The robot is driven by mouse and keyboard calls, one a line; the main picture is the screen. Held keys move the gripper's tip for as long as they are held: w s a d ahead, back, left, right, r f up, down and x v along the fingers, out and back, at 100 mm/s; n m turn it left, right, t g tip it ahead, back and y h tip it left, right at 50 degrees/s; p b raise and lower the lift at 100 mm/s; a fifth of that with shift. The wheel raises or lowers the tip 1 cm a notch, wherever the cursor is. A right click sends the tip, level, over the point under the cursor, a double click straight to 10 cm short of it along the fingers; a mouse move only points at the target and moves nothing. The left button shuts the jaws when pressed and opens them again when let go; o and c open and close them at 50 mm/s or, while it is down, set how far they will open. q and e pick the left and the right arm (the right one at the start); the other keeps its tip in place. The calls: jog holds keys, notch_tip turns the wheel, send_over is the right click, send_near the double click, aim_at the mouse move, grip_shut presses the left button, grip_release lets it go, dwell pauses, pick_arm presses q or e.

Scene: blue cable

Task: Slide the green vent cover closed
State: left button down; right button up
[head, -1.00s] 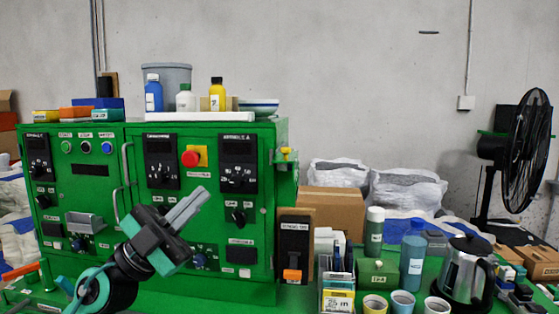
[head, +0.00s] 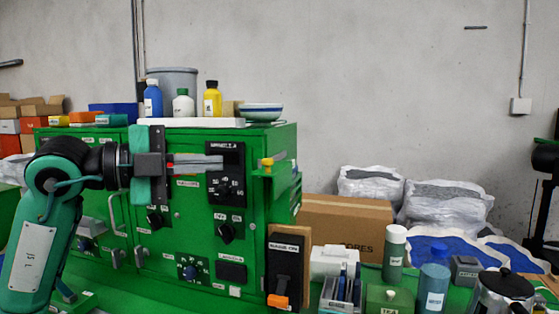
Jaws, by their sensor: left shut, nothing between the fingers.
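The green cabinet (head: 190,215) fills the left and middle of the head view. On its right side a green piece with a yellow knob (head: 267,162) juts out near the top; it looks like the vent cover. Dark slats (head: 296,200) show below it on the narrow side face, seen at a steep angle. How far the cover is open I cannot tell. My left gripper (head: 222,163) is shut and empty. Its fingers point right, in front of the upper dial panel, with a visible gap to the yellow knob. My right gripper is not in view.
Bottles (head: 213,98) and a bowl (head: 262,112) stand on the cabinet top. A black switch box (head: 285,265) stands at the cabinet's lower right. A cardboard box (head: 345,222), more bottles (head: 394,252) and a kettle (head: 503,293) are to the right. The space just right of the knob looks clear.

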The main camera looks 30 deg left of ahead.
aim_at(273, 173)
pick_arm(q)
jog(key=w+d+f+p, duration=0.1)
jog(key=w+d+p, duration=0.1)
jog(key=w+p, duration=0.4)
jog(key=w, duration=0.4)
jog(key=shift+d+f, duration=0.15)
jog(key=shift+d, duration=0.15)
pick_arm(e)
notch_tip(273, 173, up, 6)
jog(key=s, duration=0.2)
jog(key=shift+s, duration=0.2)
